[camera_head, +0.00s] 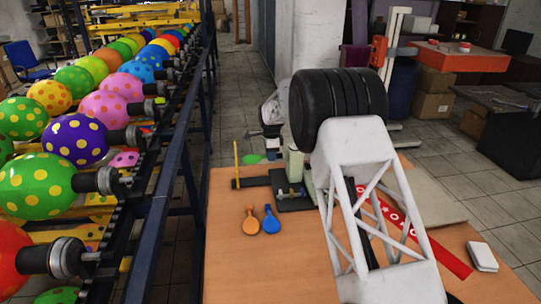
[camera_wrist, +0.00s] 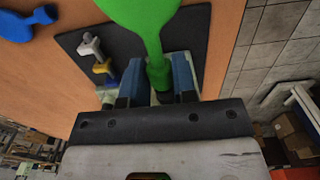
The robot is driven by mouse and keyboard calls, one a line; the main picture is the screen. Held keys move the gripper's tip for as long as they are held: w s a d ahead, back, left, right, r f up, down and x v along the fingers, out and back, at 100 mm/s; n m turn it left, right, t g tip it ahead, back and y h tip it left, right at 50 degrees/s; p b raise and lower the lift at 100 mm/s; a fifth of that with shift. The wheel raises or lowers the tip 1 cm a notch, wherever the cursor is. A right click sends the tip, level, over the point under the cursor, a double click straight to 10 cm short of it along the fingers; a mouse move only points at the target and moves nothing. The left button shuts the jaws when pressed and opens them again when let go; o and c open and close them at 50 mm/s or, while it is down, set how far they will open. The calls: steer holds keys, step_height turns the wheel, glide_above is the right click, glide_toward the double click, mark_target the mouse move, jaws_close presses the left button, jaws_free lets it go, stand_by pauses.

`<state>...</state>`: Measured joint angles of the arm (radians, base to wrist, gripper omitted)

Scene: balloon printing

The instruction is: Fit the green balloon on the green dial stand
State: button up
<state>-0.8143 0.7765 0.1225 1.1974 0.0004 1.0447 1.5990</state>
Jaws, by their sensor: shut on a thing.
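The green balloon (camera_wrist: 146,15) is in my gripper (camera_wrist: 158,78), with its neck between the two blue fingers in the wrist view. In the head view a bit of the green balloon (camera_head: 254,159) shows to the left of my gripper (camera_head: 272,146). The stand has a dark base plate (camera_head: 294,204) with a pale green upright block (camera_head: 295,166) and a small blue-and-metal valve in front. In the wrist view the base plate (camera_wrist: 83,62) lies below the balloon and fingers. Whether the balloon's neck touches the stand cannot be told.
An orange balloon (camera_head: 250,221) and a blue balloon (camera_head: 271,220) lie flat on the wooden table (camera_head: 240,270). A rack of inflated balloons (camera_head: 76,140) stands left of the table.

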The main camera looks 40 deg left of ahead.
steer(key=shift+w+d, duration=0.2)
steer(key=shift+w, duration=0.05)
stand_by(0.5)
steer(key=o, duration=0.8)
steer(key=shift+r, duration=4.5)
